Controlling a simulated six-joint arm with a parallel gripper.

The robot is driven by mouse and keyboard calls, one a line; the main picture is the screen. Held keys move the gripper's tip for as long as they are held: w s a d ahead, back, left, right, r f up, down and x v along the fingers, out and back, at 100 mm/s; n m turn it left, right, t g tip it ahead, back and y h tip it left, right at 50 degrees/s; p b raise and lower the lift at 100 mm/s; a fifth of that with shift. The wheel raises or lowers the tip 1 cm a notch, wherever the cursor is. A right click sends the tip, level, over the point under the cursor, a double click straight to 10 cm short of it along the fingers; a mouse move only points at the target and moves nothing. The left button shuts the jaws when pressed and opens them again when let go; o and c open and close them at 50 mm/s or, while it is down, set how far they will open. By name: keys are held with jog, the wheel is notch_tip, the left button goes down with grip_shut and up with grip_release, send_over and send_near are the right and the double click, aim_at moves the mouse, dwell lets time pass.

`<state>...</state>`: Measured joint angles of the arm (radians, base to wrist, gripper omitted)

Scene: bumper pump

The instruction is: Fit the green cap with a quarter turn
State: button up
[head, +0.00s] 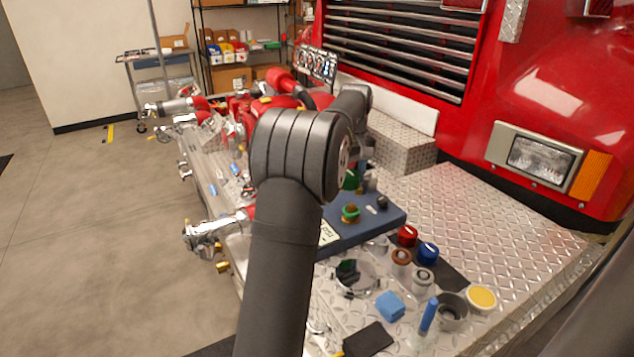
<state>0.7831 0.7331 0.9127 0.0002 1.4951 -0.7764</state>
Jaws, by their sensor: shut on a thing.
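The green cap (351,180) shows just beside the right edge of my arm's elbow, above the blue board. My gripper (363,172) is mostly hidden behind my arm; the little that shows is dark and at the cap, shut on it. A brass fitting with a green base (350,214) stands upright on the blue board (385,218), a little nearer than the cap. The cap appears apart from this fitting. The jaw tips and the cap's underside cannot be made out.
A red cap (407,235) and a blue cap (428,252) stand on fittings at the right. A blue block (390,306), a blue-handled tool (429,315) and a yellow-topped round part (481,299) are nearer. Bare diamond plate (500,220) lies right of the board.

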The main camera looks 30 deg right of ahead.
aim_at(352, 204)
jog(key=shift+s+d, duration=0.3)
jog(key=shift+d, duration=0.05)
jog(key=shift+f, duration=2.3)
jog(key=shift+f, duration=1.6)
dwell(0.6)
jog(key=m, duration=0.5)
jog(key=shift+r, duration=0.1)
dwell(0.5)
